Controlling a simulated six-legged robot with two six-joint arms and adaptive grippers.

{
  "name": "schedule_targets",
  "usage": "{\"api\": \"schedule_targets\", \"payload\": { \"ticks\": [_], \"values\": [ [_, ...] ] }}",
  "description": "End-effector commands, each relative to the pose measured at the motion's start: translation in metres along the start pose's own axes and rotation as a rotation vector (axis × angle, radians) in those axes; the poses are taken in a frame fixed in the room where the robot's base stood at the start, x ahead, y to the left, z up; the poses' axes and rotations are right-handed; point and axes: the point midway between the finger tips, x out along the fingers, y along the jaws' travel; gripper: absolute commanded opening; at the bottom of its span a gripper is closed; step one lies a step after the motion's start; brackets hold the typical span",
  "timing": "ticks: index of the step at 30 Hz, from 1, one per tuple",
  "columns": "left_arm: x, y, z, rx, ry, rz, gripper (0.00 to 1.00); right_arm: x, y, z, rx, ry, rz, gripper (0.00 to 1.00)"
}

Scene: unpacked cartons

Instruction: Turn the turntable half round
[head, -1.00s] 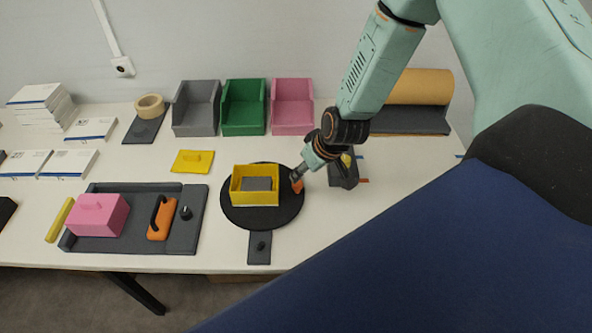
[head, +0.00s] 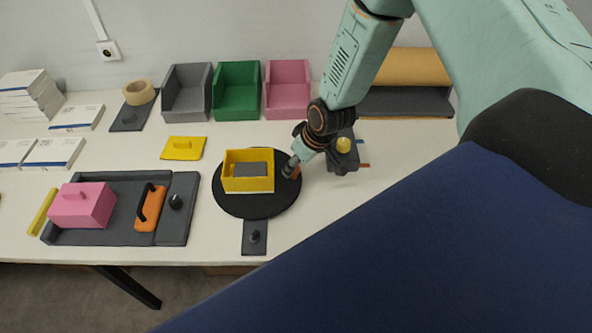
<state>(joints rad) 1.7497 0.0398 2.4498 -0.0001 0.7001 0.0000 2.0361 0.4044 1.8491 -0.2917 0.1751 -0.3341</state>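The turntable is a round black disc (head: 234,204) lying on the white table near the middle of the head view. A yellow open box (head: 248,186) with a grey piece inside (head: 251,169) stands on it. My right gripper (head: 290,171) reaches down to the disc's right edge, beside the box. A small orange part (head: 296,174) shows at its fingertips, mostly hidden. Whether the fingers are closed on it is too small to tell. My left gripper is out of view.
A dark plate with a knob (head: 255,238) lies just in front of the disc. A grey tray (head: 130,185) with a pink block (head: 82,205) and orange handle (head: 150,208) is at left. A dark stand (head: 343,160) is close to the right arm. Bins line the back.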

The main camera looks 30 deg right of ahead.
Motion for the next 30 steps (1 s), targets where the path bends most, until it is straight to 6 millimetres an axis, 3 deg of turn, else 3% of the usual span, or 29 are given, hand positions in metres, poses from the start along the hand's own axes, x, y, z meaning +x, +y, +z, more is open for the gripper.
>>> {"api": "schedule_targets", "payload": {
  "ticks": [6,16,30],
  "values": [
    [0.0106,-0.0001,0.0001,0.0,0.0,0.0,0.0,0.015,0.0008,-0.0012,-0.002,0.0,0.001,0.51],
    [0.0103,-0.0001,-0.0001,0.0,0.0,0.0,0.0,0.0155,0.0009,-0.0017,0.0,0.0,0.0,0.51],
    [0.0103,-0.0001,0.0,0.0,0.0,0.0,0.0,0.0155,0.0007,-0.0015,0.0,0.0,0.0,0.11]
  ]
}}
